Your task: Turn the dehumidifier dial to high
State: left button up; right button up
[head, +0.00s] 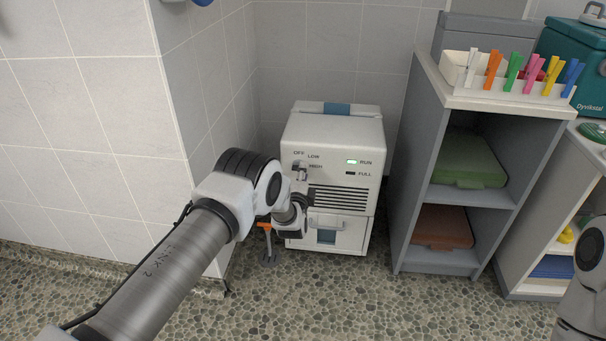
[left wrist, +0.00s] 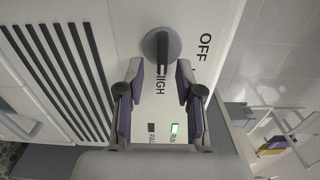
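The white dehumidifier (head: 332,140) stands in the wall corner, its dial (head: 299,167) at the upper left of its front. In the left wrist view the grey dial (left wrist: 155,48) has a raised bar pointing roughly toward the HIGH label (left wrist: 161,82). The OFF label (left wrist: 204,48) is clear of the fingers; LOW is mostly hidden there. My left gripper (left wrist: 160,68) is open, with its purple-padded fingers on either side of the dial's bar end and gaps on both sides. In the head view my left gripper (head: 301,180) is at the dial. My right gripper is out of view.
The RUN light (head: 352,162) glows green; the FULL light (head: 350,173) is dark. A grey shelf (head: 406,190) with clothespins (head: 514,72) on top stands close right of the dehumidifier. A tiled wall (head: 195,100) is close on the left. Pebbled floor (head: 330,300) is open in front.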

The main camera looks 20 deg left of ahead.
pick_arm(q)
jog(key=v, duration=1.2)
